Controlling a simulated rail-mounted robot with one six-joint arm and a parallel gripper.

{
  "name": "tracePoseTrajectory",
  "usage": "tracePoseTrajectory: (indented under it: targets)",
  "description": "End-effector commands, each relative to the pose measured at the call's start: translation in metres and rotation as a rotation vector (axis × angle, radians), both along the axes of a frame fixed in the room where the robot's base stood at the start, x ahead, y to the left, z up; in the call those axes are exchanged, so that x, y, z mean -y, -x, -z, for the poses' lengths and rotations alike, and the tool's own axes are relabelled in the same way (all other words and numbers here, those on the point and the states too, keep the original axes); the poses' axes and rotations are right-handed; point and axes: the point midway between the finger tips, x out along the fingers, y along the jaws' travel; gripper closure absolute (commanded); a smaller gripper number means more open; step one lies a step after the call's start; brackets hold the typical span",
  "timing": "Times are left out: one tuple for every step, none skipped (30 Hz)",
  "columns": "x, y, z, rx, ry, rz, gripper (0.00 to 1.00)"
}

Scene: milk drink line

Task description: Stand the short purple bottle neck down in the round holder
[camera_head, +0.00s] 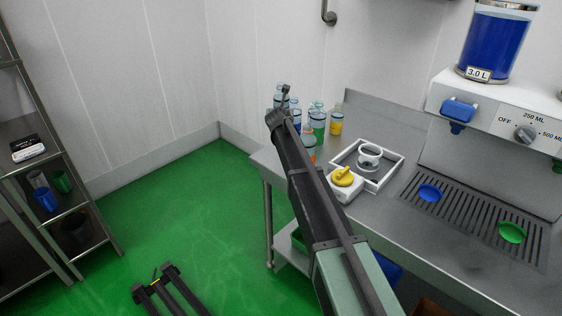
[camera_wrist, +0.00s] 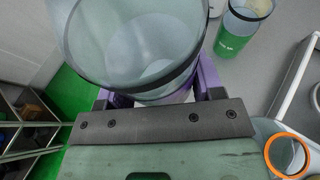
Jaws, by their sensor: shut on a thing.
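My gripper (camera_wrist: 165,98) is shut on a clear, wide, round bottle (camera_wrist: 140,40) with a dark band, seen from one end in the wrist view. Purple shows on both sides beside the jaws; whether it is the bottle's colouring or the fingers I cannot tell. Its neck is hidden. In the head view the arm hides most of the gripper and the held bottle. A round white ring holder (camera_head: 369,150) stands inside a white square frame (camera_head: 396,172) on the steel counter, right of my arm and apart from the gripper.
Several bottles, including a green one (camera_head: 319,125) and a yellow one (camera_head: 336,124), stand at the counter's back left. A white box with a yellow knob (camera_head: 343,177) sits before the frame. The dispenser (camera_head: 490,105) and drain grille (camera_head: 470,215) are to the right.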

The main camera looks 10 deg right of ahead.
Motion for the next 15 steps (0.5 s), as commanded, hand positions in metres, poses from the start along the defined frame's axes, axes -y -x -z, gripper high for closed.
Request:
tracePoseTrajectory:
  targets:
    - [0.000,0.000,0.031,0.000,0.000,0.000,0.61]
    - [0.000,0.000,0.042,0.000,0.000,0.000,0.61]
    - [0.000,0.000,0.057,0.000,0.000,0.000,0.61]
    - [0.000,0.000,0.068,0.000,0.000,0.000,0.61]
    - [0.000,0.000,0.078,0.000,0.000,0.000,0.61]
    - [0.000,0.000,0.091,0.000,0.000,0.000,0.61]
    - [0.000,0.000,0.101,0.000,0.000,0.000,0.61]
    - [0.000,0.000,0.111,0.000,0.000,0.000,0.61]
    - [0.000,0.000,0.123,0.000,0.000,0.000,0.61]
    - [0.000,0.000,0.129,0.000,0.000,0.000,0.61]
    - [0.000,0.000,0.134,0.000,0.000,0.000,0.61]
    - [0.000,0.000,0.139,0.000,0.000,0.000,0.61]
    - [0.000,0.000,0.140,0.000,0.000,0.000,0.61]
    - [0.000,0.000,0.140,0.000,0.000,0.000,0.61]
    - [0.000,0.000,0.138,0.000,0.000,0.000,0.61]
